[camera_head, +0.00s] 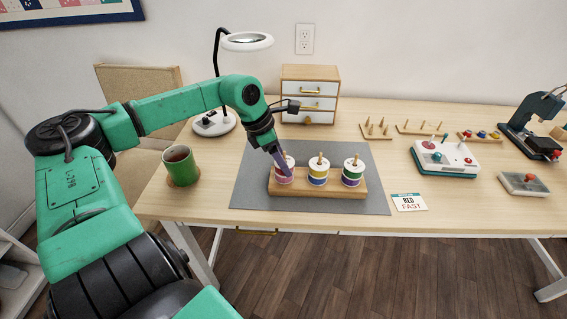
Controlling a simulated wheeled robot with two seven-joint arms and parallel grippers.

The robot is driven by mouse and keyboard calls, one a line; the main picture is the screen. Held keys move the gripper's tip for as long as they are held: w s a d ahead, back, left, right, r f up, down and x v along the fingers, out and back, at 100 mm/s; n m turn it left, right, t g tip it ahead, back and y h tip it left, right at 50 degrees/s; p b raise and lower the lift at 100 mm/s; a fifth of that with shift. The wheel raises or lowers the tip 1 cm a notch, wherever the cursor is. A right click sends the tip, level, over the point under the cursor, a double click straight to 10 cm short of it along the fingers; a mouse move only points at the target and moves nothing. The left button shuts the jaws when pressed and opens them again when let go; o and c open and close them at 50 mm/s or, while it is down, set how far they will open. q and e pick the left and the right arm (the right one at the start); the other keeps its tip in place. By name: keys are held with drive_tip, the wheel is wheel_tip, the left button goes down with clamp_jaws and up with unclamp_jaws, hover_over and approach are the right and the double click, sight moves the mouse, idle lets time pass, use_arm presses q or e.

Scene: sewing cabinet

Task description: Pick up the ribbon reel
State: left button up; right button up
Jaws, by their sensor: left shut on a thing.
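Three white ribbon reels stand on pegs of a wooden holder (325,189). The left reel has a pink band (284,177), the middle one a blue and yellow band (318,174), the right one a green and purple band (352,175). My left gripper (281,162) reaches down from the upper left and is shut on the pink reel, which still sits at its place on the holder. Its fingers cover part of that reel. My right gripper is not in view.
The holder stands on a grey mat (245,190). A green mug (181,165) is to the left, a lamp (246,42) and drawer box (310,92) behind. A card (409,202), control box (446,157) and peg racks (376,130) are to the right.

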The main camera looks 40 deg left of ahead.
use_arm(q)
wheel_tip(320, 180, up, 20)
drive_tip(key=p, duration=0.1)
